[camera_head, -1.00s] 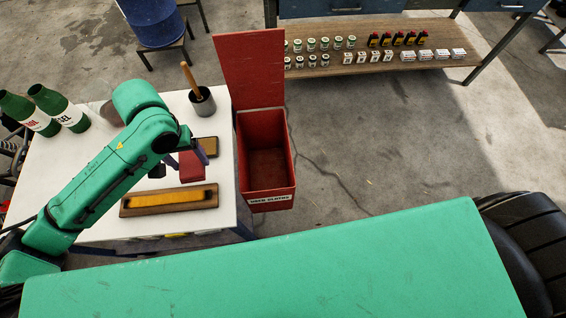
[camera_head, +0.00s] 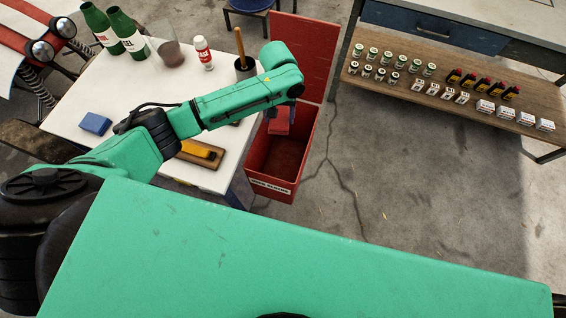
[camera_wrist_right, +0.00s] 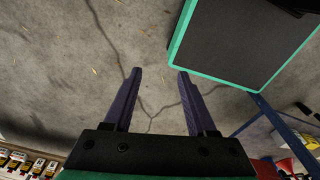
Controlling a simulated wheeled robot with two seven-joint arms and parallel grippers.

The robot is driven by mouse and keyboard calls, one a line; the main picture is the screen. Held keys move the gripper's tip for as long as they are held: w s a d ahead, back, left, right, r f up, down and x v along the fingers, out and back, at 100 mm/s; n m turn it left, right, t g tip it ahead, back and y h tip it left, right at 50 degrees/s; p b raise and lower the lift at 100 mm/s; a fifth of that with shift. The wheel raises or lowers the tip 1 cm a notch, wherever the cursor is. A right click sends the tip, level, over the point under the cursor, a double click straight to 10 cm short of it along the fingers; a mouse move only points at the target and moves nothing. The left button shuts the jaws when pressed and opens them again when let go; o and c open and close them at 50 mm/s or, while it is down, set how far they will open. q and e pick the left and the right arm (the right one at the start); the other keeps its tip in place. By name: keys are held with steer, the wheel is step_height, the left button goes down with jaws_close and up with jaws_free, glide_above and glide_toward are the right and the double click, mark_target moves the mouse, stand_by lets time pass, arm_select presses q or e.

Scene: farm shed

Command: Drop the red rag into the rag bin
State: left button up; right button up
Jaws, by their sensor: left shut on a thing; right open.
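The red rag (camera_head: 280,122) hangs from my left gripper (camera_head: 272,112), which is shut on it, in the head view. The rag is above the open mouth of the red rag bin (camera_head: 271,186), near its back left part; how high above it is hard to tell. The bin has a white label on its front, and its lid stands up at the back. My left arm hides part of the lid and most of the gripper. My right gripper (camera_wrist_right: 158,80) is open and empty above concrete floor in the right wrist view.
A white table (camera_head: 75,112) left of the bin holds green bottles (camera_head: 128,35), a glass jar, a spray can (camera_head: 203,52), a dark cup, a blue block (camera_head: 95,124) and a yellow-topped wooden block (camera_head: 200,151). A bench shelf (camera_head: 455,85) with small goods stands right.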

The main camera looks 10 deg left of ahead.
arm_select(q)
steer(key=shift+d+f, duration=0.15)
steer(key=shift+f, duration=0.3)
steer(key=shift+r, duration=0.2)
steer(key=o, duration=1.2)
arm_select(e)
steer(key=shift+w+d+f, duration=0.1)
steer(key=shift+d+f, duration=0.3)
steer(key=shift+d, duration=0.15)
arm_select(q)
step_height(320, 180, up, 14)
steer(key=shift+r+b, duration=0.25)
steer(key=shift+b, duration=0.1)
arm_select(e)
steer(key=shift+f, duration=0.35)
steer(key=shift+a, duration=0.1)
